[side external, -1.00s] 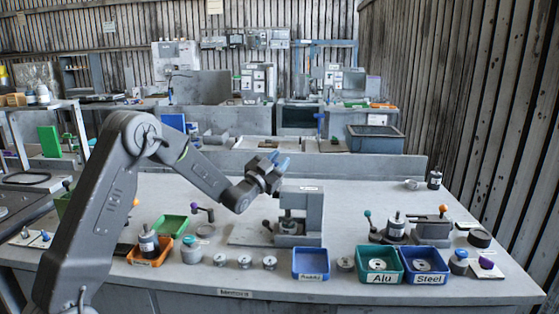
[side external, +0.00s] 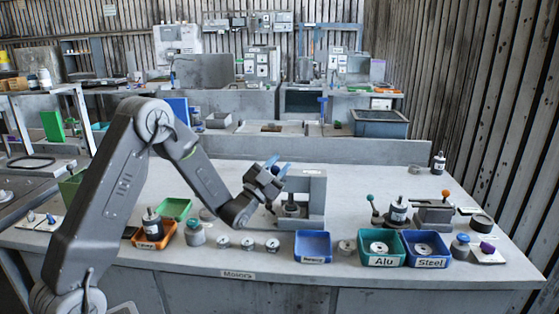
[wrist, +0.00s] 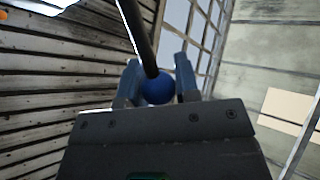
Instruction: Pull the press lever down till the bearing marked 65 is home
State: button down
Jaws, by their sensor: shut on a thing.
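The grey press (side external: 315,200) stands upright on the bench, right of my gripper (side external: 277,168) in the side view. In the wrist view my gripper (wrist: 155,85) is shut on the blue ball knob (wrist: 157,88) of the press lever. The lever's dark rod (wrist: 138,35) runs up from the knob toward the top of that view. In the side view the lever is mostly hidden by my gripper. A small round part (side external: 291,208) sits low in the press opening. The number 65 cannot be read, and I cannot tell how far in the bearing sits.
Along the bench front are an orange tray (side external: 153,243), several small metal parts, a blue bin (side external: 313,258), a green bin (side external: 383,261) marked Alu and a blue bin (side external: 431,261) marked Steel. A grey fixture (side external: 433,217) stands at right. The bench behind the press is clear.

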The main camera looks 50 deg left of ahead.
jog(key=shift+s+d+f+h, duration=0.2)
jog(key=shift+d+f+h, duration=0.1)
jog(key=shift+d, duration=0.1)
jog(key=shift+f, duration=0.1)
jog(key=c, duration=0.9)
grip_release()
jog(key=shift+o, duration=0.2)
jog(key=v, duration=0.7)
jog(key=shift+s, duration=0.25)
